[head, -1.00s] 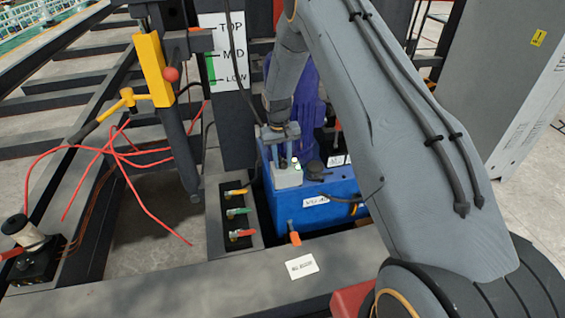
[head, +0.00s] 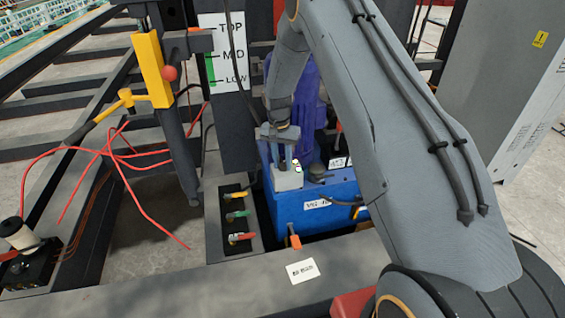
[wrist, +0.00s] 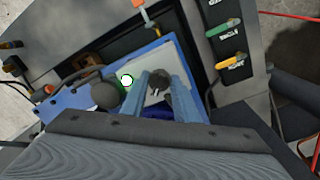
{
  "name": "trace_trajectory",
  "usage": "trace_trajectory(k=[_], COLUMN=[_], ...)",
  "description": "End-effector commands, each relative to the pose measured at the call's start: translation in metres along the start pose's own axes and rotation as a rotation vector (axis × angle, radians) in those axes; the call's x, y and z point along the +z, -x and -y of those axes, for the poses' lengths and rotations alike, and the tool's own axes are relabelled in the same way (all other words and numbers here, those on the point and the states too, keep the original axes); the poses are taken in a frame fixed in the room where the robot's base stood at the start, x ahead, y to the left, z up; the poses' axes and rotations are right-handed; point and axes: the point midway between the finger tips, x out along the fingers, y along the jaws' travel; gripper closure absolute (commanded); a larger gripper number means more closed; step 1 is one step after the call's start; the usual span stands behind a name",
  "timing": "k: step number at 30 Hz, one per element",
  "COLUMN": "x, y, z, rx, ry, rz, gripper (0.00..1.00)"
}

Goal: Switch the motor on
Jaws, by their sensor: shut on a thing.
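The blue motor (head: 308,110) stands behind the blue tank (head: 335,190). A light grey switch box (head: 288,181) sits on the tank. The box carries a white, green-rimmed light or button (head: 297,166), also visible in the wrist view (wrist: 127,80). My gripper (head: 284,164) points down onto the box. In the wrist view its two blue fingers (wrist: 160,84) are shut around a dark round knob (wrist: 158,78) on the grey face of the box (wrist: 178,62). The fingers hide part of the knob, and its turned position is hard to read.
A dark cap (head: 317,172) stands on the tank right of the box. Several coloured valve levers (head: 237,215) line a panel to the left. A yellow bracket (head: 152,70) and red wires (head: 125,155) are further left. A grey beam (head: 200,277) crosses in front.

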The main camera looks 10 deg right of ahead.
Motion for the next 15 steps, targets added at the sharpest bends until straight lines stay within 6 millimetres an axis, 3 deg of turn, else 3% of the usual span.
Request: trace_trajectory(k=[12, 13, 15], x=[0.0003, 0.0003, 0.0003], y=[0.0000, 0.0000, 0.0000], z=[-0.0002, -0.0002, -0.0001], rx=[0.000, 0.000, 0.000], ry=[-0.008, -0.008, -0.007], rz=[0.001, 0.001, 0.001], gripper=[0.95, 0.69, 0.58])
